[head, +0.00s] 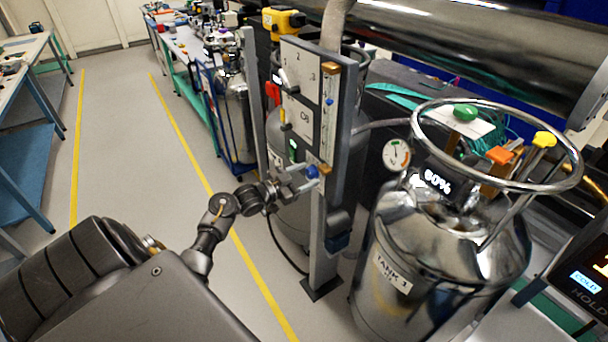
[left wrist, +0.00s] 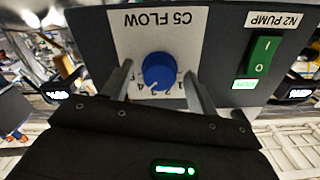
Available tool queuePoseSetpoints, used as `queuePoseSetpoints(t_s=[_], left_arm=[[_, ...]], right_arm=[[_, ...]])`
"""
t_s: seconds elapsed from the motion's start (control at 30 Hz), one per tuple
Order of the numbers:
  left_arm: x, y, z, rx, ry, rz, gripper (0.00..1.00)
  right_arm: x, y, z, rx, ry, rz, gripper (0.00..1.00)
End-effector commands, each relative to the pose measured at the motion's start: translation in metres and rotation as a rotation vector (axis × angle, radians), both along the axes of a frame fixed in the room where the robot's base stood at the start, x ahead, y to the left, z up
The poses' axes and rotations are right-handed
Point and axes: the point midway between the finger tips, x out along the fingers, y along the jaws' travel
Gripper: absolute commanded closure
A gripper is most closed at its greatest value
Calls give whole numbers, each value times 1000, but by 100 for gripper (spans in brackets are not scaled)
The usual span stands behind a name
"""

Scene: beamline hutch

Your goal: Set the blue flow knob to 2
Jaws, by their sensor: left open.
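The blue flow knob (left wrist: 159,71) sits on a white plate marked C5 FLOW (left wrist: 158,30), upside down in the left wrist view. A few dial digits show along the knob's lower side, among them a 4 at its lower left; the exact setting is too small to read. In the head view the knob (head: 312,171) is low on the upright panel. My left gripper (left wrist: 160,88) is open, with one finger on each side of the knob; I cannot tell whether they touch it. It also shows in the head view (head: 297,184). My right gripper is in neither view.
A green rocker switch (left wrist: 263,56) marked N2 PUMP is beside the knob plate. A clear tube gauge (head: 329,105) runs up the panel above the knob. A shiny tank (head: 420,262) with a ring handle stands close to the right. The floor at left is clear.

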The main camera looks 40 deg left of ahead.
Motion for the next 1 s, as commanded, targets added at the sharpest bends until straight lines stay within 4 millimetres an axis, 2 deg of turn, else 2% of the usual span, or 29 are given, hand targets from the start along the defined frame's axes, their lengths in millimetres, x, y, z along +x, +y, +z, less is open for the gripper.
queuePoseSetpoints(t_s=[0.27, 0.6, 1.0], left_arm=[[1, 0, -1, 0, 1, 0, 41], [1, 0, 0, 0, 1, 0, 86], [0, 1, 2, -79, 24, 2, 86]], right_arm=[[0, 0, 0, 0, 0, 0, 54], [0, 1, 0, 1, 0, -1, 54], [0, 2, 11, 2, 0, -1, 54]])
